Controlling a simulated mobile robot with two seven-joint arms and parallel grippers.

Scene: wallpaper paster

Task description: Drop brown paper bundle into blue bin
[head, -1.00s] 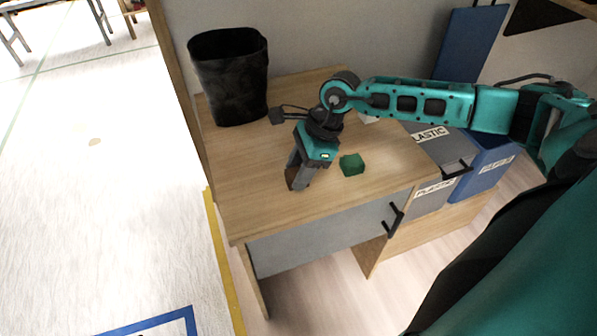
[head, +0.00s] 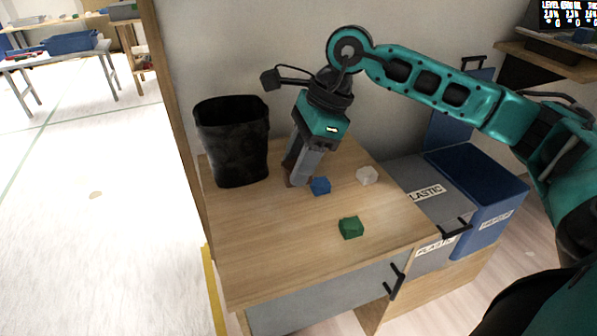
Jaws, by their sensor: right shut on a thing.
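My right gripper (head: 298,182) is shut on the brown paper bundle (head: 289,181), of which only a small brown part shows at the fingertips. The gripper points down over the wooden cabinet top, beside the black bin; its exact height is hard to tell. The blue bin (head: 484,219) stands at the right, past the cabinet, with its top open and a blue lid raised behind it. Its front label is too blurred to read. My left gripper is not in view.
A blue piece (head: 320,186), a white piece (head: 367,175) and a green piece (head: 350,228) lie on the cabinet top (head: 270,245). A black bin (head: 232,145) stands at its back left. A grey bin (head: 416,180) labelled plastic is between cabinet and blue bin.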

